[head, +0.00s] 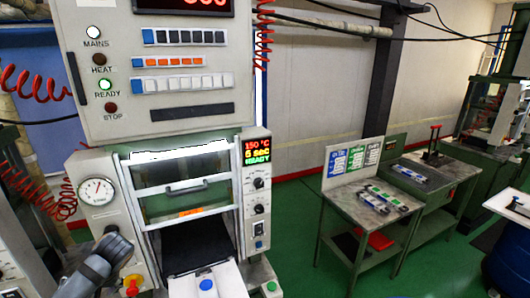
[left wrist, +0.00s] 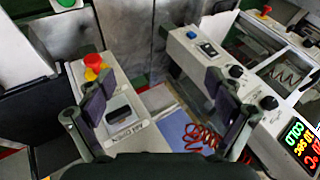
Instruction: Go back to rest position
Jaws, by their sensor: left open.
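My left gripper (left wrist: 155,95) shows in the left wrist view with its two dark fingers spread wide and nothing between them. Beyond the fingers is a white control box (left wrist: 128,118) with a black switch, and a red and yellow button (left wrist: 94,64) near the left finger. In the head view, a dark grey part of my left arm (head: 92,272) is at the lower left, in front of the press machine (head: 160,70). The left fingertips cannot be made out there. My right gripper is in neither view.
The press has a pressure gauge (head: 97,191), a handled window guard (head: 185,187) and a lit display (head: 257,150). A grey side table (head: 345,215) with several small parts stands to the right. Green floor (head: 300,255) lies open between. A blue drum (head: 505,268) is at the right edge.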

